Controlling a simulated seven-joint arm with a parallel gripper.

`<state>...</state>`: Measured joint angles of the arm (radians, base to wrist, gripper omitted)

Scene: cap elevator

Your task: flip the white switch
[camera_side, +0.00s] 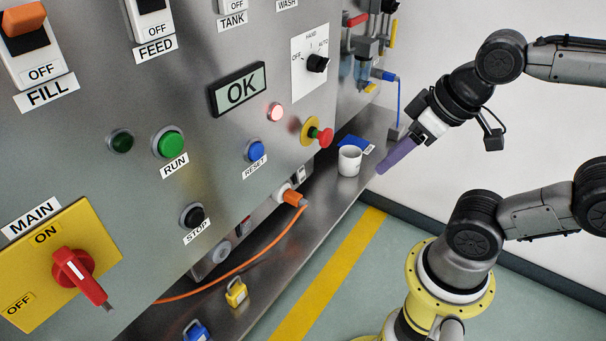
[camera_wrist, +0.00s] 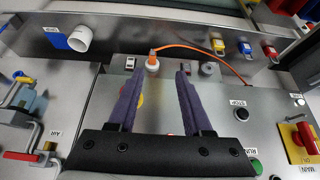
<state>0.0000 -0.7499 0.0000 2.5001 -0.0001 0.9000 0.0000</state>
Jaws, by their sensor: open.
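Several rocker switches on white plates line the upper left of the steel panel in the side view. The TANK switch (camera_side: 232,5) is cut off by the top edge. I cannot tell which one is the white switch. A small white-framed switch (camera_wrist: 208,68) also shows low on the panel in the wrist view. My gripper (camera_side: 384,169) has purple fingers, open and empty, right of the white cup and apart from the panel. Its fingers also show in the wrist view (camera_wrist: 156,72).
A white cup (camera_side: 349,160) stands on the shelf near a blue card (camera_side: 352,142). An orange plug (camera_side: 293,196) with a trailing cable is below the red emergency button (camera_side: 322,136). A yellow padlock (camera_side: 236,293) and a blue one (camera_side: 196,331) lie on the shelf.

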